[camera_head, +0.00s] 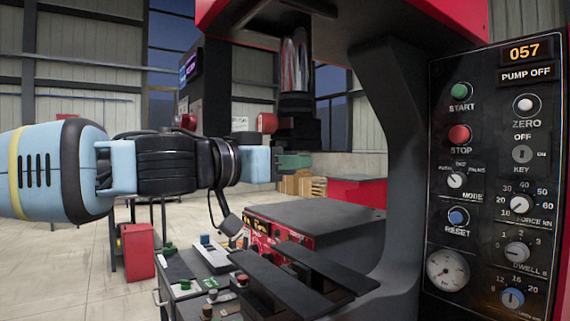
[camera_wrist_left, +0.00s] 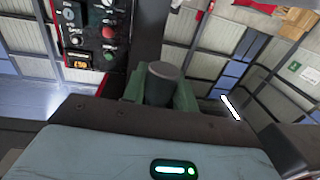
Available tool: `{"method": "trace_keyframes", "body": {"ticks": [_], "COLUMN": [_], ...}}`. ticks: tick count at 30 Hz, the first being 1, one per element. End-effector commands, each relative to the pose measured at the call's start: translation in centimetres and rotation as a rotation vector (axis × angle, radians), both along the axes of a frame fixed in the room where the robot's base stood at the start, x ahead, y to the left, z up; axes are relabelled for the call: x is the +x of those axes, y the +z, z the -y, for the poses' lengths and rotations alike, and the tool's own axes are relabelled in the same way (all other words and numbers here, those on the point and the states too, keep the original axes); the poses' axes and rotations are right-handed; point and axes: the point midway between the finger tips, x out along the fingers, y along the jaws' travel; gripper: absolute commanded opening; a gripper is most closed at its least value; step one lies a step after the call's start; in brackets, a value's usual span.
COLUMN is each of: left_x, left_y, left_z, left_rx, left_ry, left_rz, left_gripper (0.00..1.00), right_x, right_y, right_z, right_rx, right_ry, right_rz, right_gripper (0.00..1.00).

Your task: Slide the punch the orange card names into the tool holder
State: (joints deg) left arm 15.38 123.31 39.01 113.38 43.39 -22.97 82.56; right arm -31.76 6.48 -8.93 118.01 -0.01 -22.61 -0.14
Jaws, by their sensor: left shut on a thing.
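My left gripper (camera_head: 292,161) reaches in from the left, its green fingers just under the press's dark tool holder (camera_head: 297,127). In the left wrist view the gripper (camera_wrist_left: 160,92) is shut on a dark cylindrical punch (camera_wrist_left: 163,84), which stands between the green fingers with its round grey end showing. In the head view the punch is hard to tell from the dark holder, so I cannot tell whether its end is inside or only below it. The shiny ram (camera_head: 295,65) is above the holder. I cannot make out an orange card. My right gripper is not in view.
The press frame (camera_head: 395,130) and its control panel (camera_head: 495,170), reading 057 and PUMP OFF, stand close on the right. Below are a dark press table (camera_head: 310,218), two dark bars (camera_head: 285,288) and a bench with small parts (camera_head: 205,258). A red box (camera_head: 138,252) stands left.

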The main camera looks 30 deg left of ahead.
Motion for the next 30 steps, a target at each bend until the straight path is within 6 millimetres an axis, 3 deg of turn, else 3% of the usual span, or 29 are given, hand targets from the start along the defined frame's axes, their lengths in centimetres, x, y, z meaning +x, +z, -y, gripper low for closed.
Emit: {"method": "trace_keyframes", "body": {"ticks": [13,30], "left_x": [0.9,-0.7], "left_y": [0.0,0.2], "left_z": [0.4,-0.3], "left_rx": [0.000,-0.002], "left_ry": [0.000,0.001], "left_rz": [0.001,0.003], "left_gripper": [0.00,0.00], "right_x": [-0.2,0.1], "right_y": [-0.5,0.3], "right_z": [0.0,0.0], "right_rx": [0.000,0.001], "right_ry": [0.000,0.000], "right_rz": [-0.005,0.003], "right_gripper": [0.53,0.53]}}
